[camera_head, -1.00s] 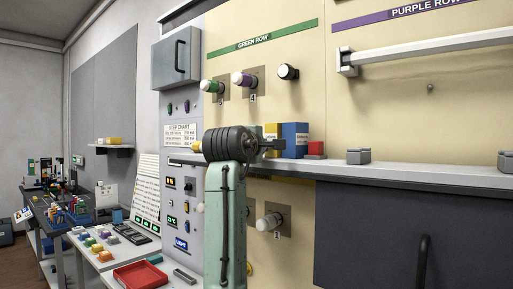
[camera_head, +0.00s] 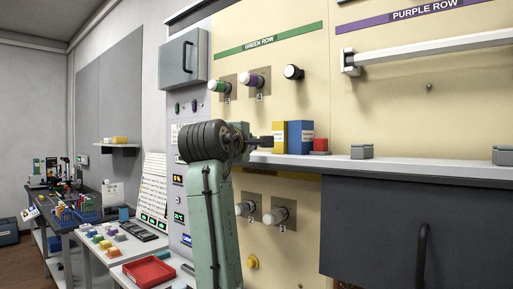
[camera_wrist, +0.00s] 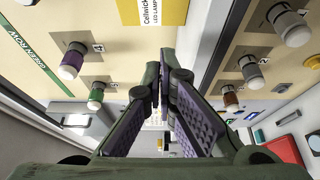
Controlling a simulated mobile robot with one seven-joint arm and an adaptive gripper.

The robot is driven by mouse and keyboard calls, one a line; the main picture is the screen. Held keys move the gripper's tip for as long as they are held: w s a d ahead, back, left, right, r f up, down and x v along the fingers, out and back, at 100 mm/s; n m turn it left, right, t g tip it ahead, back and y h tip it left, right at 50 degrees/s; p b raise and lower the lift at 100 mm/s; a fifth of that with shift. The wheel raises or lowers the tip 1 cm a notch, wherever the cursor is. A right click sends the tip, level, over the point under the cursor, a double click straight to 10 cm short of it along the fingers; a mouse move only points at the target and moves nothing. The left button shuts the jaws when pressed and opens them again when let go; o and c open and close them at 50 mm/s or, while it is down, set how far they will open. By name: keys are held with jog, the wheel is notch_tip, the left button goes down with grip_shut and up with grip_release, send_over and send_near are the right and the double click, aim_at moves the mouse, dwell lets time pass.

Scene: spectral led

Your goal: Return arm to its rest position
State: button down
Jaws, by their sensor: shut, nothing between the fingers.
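My arm (camera_head: 213,215) rises in the lower middle of the head view, with its dark ringed joint in front of the panel's left edge. My gripper (camera_head: 270,140) points right in the head view, near the shelf's left end, beside the yellow box (camera_head: 279,137). In the wrist view my gripper (camera_wrist: 166,78) has its two purple-padded fingers close together at the tips, with nothing between them. It is shut and empty.
A dark cabinet door (camera_head: 400,230) hangs at right. A red tray (camera_head: 149,270) lies on the left bench.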

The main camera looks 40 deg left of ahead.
jog(key=b+v, duration=0.1)
jog(key=v, duration=0.3)
jog(key=shift+s+r, duration=0.1)
jog(key=shift+s, duration=0.05)
jog(key=shift+r, duration=0.1)
